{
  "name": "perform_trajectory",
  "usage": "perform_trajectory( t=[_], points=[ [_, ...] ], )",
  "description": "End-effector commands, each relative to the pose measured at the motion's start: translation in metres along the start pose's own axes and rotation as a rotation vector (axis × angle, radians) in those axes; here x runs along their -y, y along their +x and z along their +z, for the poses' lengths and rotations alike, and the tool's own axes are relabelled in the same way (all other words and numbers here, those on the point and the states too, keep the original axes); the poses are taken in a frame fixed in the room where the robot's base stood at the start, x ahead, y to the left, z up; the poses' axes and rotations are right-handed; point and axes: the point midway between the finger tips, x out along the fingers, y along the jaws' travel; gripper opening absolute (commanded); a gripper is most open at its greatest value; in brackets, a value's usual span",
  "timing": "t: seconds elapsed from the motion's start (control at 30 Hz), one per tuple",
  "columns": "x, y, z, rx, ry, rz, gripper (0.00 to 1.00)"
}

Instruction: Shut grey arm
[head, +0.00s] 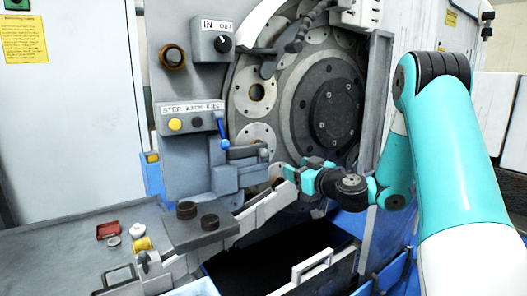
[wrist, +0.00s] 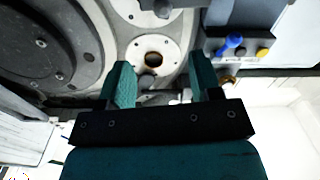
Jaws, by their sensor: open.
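A long light grey arm (head: 262,212) slants up from the tray side toward the round grinder face in the head view. A shorter dark grey jointed arm (head: 300,38) sits at the top of that face. I cannot tell for sure which is the task's grey arm. My gripper (head: 290,174) is at the upper end of the light grey arm, in front of the lower face; contact cannot be made out. In the wrist view my gripper (wrist: 161,72) has its two fingers wide apart with nothing between them, facing a pale disc with a hole (wrist: 152,57).
A blue-handled lever (head: 221,132) and button panel (head: 191,119) stand left of the grinder face (head: 306,92). A grey tray (head: 60,245) with small parts lies lower left. An open drawer with a white handle (head: 312,264) is below. A grey door edge (head: 377,95) stands right.

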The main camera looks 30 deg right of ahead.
Motion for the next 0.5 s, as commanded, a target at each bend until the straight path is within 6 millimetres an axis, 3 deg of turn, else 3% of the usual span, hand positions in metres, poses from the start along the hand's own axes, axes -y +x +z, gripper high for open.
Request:
perform_trajectory(
  t=[0.5],
  points=[
    [0.005,0.113,-0.008,-0.002,-0.001,-0.011,0.59]
  ],
)
